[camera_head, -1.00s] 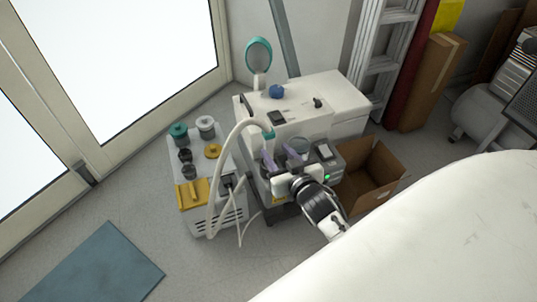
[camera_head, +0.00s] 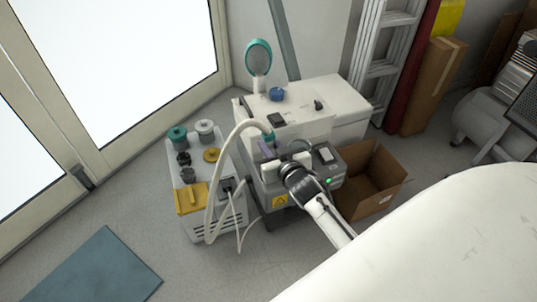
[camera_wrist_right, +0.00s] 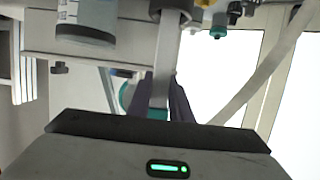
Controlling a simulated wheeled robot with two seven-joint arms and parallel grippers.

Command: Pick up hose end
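The hose end is a teal tip (camera_head: 268,137) on a pale, curved hose (camera_head: 222,165) in the head view. My right gripper (camera_head: 266,148) is at this tip, over the front of the white compressor unit. In the right wrist view the two dark purple fingers (camera_wrist_right: 166,98) stand close together on either side of the hose, with the teal hose end (camera_wrist_right: 157,114) between them. They look shut on it, though the contact is partly hidden. My left gripper is in neither view.
The white unit (camera_head: 340,98) stands behind my right gripper. A smaller unit (camera_head: 215,205) with jars and a yellow part is to the left. An open cardboard box (camera_head: 385,180) is to the right. A blue mat (camera_head: 105,268) lies on clear floor at lower left.

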